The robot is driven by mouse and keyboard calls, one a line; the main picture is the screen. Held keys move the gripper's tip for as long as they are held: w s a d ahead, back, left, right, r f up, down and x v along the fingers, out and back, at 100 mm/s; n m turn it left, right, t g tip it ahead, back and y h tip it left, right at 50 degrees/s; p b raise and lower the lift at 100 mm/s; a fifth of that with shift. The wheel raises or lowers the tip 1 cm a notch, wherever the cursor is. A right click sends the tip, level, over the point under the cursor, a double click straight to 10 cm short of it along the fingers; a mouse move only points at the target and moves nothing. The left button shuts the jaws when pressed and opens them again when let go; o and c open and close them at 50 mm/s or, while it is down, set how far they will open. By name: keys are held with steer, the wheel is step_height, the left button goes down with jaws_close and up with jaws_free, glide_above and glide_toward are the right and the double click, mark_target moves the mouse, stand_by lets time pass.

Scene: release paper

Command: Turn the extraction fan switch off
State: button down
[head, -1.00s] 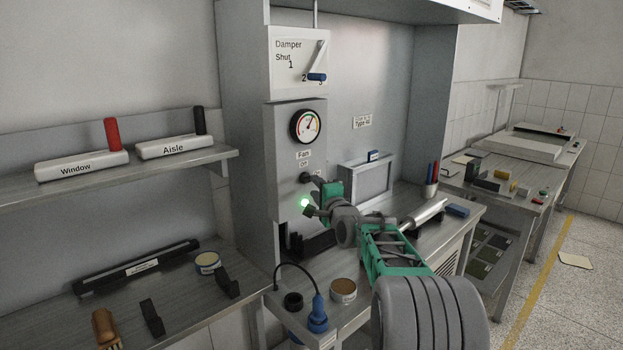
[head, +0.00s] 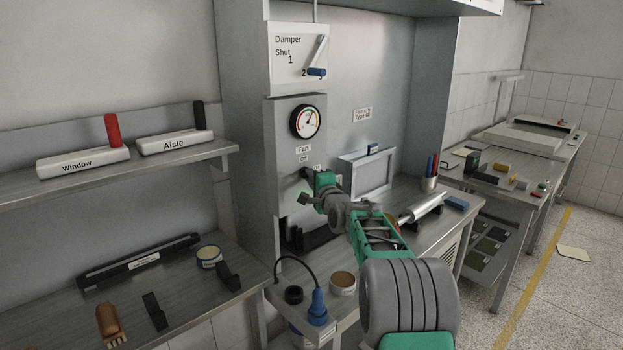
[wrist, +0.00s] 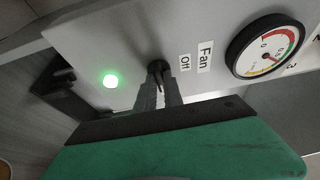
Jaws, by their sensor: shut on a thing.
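The fan switch is a dark knob (wrist: 156,67) on the grey control panel (wrist: 120,35), beside the "Off" label (wrist: 185,64) and the "Fan" label (wrist: 205,57) in the wrist view. My gripper (wrist: 158,82) has its fingers shut on the switch's dark lever. In the head view my gripper (head: 309,177) is at the panel just below the labels and covers most of the switch. A green lamp (wrist: 110,81) glows on the panel in the wrist view. In the head view my gripper and wrist hide it.
A round gauge (head: 306,121) is above the switch, with the damper lever (head: 317,72) higher up. A framed grey panel (head: 366,178) stands right of my gripper. A blue plug (head: 318,308) and a round tin (head: 343,283) are on the bench below.

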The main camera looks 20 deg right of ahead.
steer(key=shift+f+b, duration=0.15)
steer(key=shift+b, duration=0.35)
steer(key=shift+w+d+f+n+t+y+b, duration=0.15)
steer(key=shift+n+t+y+b, duration=0.35)
steer(key=shift+n+y+b, duration=1.9)
steer(key=shift+d+n+t+y+b, duration=0.15)
steer(key=shift+n+t+y+b, duration=0.3)
steer(key=shift+n+b, duration=3.75)
steer(key=shift+w+d+f+n+t+y+b, duration=0.15)
steer(key=shift+n+t+y+b, duration=0.4)
steer(key=shift+n+y+b, duration=2.6)
steer(key=n+h+p, duration=0.2)
steer(key=n+h, duration=0.1)
steer(key=shift+s, duration=0.1)
steer(key=c, duration=1.5)
jaws_free()
steer(key=shift+o, duration=0.2)
